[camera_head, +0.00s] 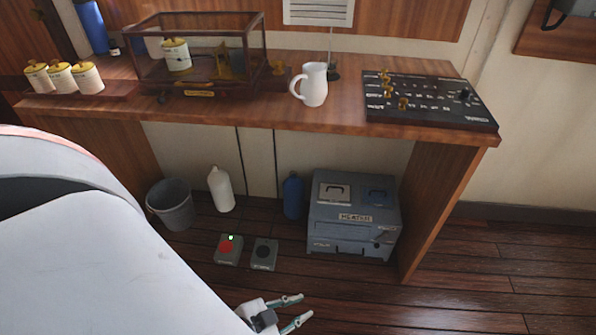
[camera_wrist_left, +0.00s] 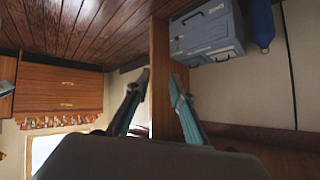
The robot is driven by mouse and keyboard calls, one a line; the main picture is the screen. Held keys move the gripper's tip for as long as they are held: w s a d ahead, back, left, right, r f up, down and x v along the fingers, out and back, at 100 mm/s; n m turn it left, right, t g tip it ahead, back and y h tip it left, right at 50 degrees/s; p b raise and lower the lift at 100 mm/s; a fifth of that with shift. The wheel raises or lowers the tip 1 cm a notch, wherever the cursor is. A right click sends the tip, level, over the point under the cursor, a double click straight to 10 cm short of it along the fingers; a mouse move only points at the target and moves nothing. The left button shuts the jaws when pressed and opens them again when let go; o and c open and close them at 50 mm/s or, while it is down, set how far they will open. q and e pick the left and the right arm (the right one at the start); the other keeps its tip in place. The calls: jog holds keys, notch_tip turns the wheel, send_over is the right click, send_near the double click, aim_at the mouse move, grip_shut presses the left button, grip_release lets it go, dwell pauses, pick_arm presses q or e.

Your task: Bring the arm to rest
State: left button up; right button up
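My left gripper (camera_head: 292,312) shows at the bottom of the head view, above the floor in front of the desk. Its two fingers are spread apart with nothing between them. In the left wrist view the same gripper (camera_wrist_left: 160,88) shows two separated fingertips, and the picture looks upside down. A large pale part of my own arm or body fills the lower left of the head view. My right gripper is not seen in either view.
The wooden desk (camera_head: 235,117) bears a glass case (camera_head: 200,52), a white jug (camera_head: 312,85), a black panel (camera_head: 430,101) and several lidded jars. Below stand a grey bin (camera_head: 172,205), bottles, a blue-grey box (camera_head: 352,220) and two small switch boxes. Floor at right is clear.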

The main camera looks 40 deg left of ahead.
pick_arm(q)
jog(key=shift+n, duration=0.4)
jog(key=r+p, duration=0.1)
jog(key=p, duration=0.2)
jog(key=r+p, duration=0.2)
jog(key=p, duration=0.1)
jog(key=d+r+p, duration=0.1)
jog(key=r+p, duration=0.1)
jog(key=p, duration=0.1)
jog(key=shift+s+r, duration=0.15)
jog(key=shift+s, duration=0.2)
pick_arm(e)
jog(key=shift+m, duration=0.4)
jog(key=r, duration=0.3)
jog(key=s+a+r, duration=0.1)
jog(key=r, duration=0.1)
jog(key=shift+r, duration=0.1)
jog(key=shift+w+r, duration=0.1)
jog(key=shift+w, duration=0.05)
